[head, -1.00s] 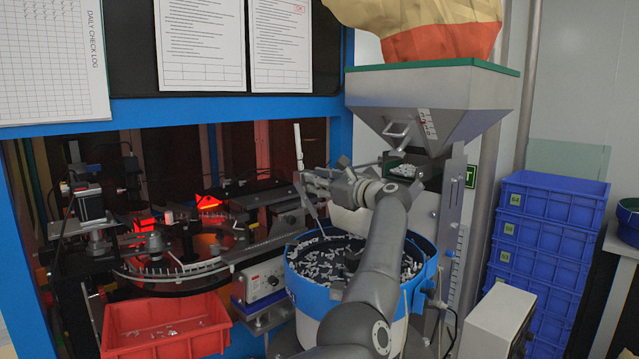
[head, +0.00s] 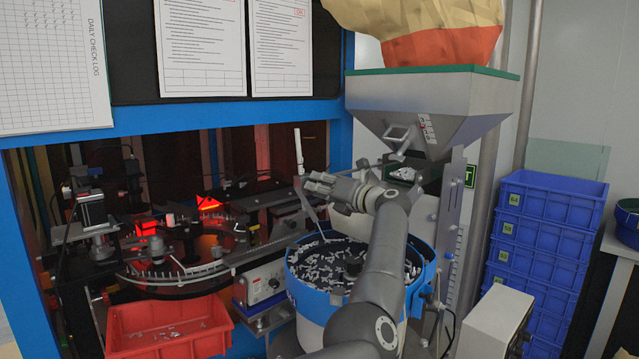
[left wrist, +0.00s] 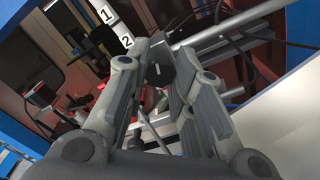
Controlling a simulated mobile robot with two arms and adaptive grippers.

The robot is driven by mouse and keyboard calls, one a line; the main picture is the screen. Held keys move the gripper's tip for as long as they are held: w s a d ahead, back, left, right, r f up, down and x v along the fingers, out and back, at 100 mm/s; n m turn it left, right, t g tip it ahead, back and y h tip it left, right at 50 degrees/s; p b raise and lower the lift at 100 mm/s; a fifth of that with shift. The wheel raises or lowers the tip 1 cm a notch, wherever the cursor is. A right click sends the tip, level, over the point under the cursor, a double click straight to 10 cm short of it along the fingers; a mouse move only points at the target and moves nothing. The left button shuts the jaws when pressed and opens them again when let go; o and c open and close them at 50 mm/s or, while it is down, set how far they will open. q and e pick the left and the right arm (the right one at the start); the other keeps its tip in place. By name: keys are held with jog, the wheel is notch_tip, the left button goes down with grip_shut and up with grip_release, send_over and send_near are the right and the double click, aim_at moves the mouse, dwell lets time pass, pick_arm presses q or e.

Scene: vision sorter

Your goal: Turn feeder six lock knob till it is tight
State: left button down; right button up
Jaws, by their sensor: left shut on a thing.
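A black lock knob (left wrist: 160,70) with a small white mark on its face shows in the left wrist view, between the fingers of my left gripper (left wrist: 155,85). A white scale strip (left wrist: 112,22) with the numbers 1 and 2 stands beside it. In the head view my left gripper (head: 312,184) is above the left rim of the blue feeder bowl (head: 303,298), at the white upright strip (head: 298,152). The fingers are closed on the knob, which they hide in the head view. My right gripper is not in view.
The grey hopper (head: 420,105) hangs behind my left arm. A red bin (head: 165,343) stands at the lower left, near the dark sorter disc (head: 180,275). Blue crates (head: 545,235) are stacked at the right. Metal rails and cables lie close around the knob.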

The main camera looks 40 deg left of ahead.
pick_arm(q)
jog(key=m+p, duration=0.8)
jog(key=m, duration=0.6)
jog(key=shift+w+d+m, duration=0.1)
jog(key=shift+m, duration=0.2)
jog(key=shift+f, duration=0.1)
jog(key=c, duration=1.7)
grip_release()
jog(key=shift+o, duration=0.9)
jog(key=shift+w+d, duration=0.1)
jog(key=shift+d, duration=0.05)
